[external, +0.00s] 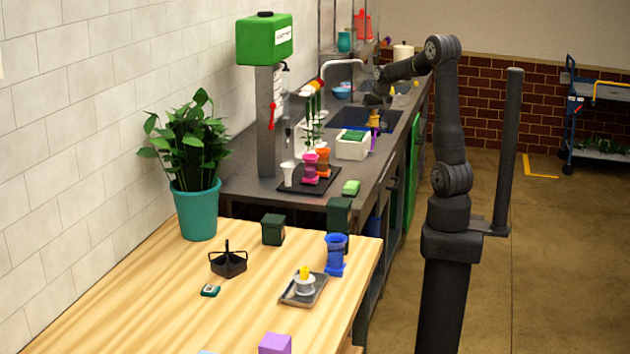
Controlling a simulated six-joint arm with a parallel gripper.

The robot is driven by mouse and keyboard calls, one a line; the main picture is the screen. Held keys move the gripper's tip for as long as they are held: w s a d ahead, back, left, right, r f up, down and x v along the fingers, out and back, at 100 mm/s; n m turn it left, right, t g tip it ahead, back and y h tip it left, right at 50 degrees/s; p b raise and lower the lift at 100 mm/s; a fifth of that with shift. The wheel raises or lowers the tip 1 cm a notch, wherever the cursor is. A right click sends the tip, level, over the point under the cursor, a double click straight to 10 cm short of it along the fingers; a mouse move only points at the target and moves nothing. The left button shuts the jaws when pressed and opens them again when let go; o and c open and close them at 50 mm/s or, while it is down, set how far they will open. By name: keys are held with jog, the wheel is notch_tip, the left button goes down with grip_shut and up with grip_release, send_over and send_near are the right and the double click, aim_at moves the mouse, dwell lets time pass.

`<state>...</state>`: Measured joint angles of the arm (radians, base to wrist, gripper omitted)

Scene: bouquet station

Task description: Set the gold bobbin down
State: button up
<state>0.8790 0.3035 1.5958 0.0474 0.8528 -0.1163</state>
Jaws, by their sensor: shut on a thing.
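My gripper (374,106) is at the far part of the dark counter, pointing down, small in the external view. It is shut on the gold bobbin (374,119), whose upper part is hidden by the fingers. The bobbin looks upright, at the counter's right edge, just right of a white box (353,148). Something purple (374,138) shows directly below it. I cannot tell whether the bobbin touches anything beneath it.
A sink (365,116) lies behind the white box.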

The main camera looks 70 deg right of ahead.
notch_tip(320, 180, down, 6)
jog(key=w, duration=0.1)
send_over(341, 164)
jog(key=s+a, duration=0.1)
notch_tip(341, 164, down, 7)
jog(key=shift+r, duration=0.2)
jog(key=shift+f, duration=1.9)
jog(key=shift+f, duration=0.15)
jog(key=o, duration=1)
jog(key=shift+c, duration=0.2)
jog(key=v, duration=1.2)
jog(key=shift+r, duration=0.2)
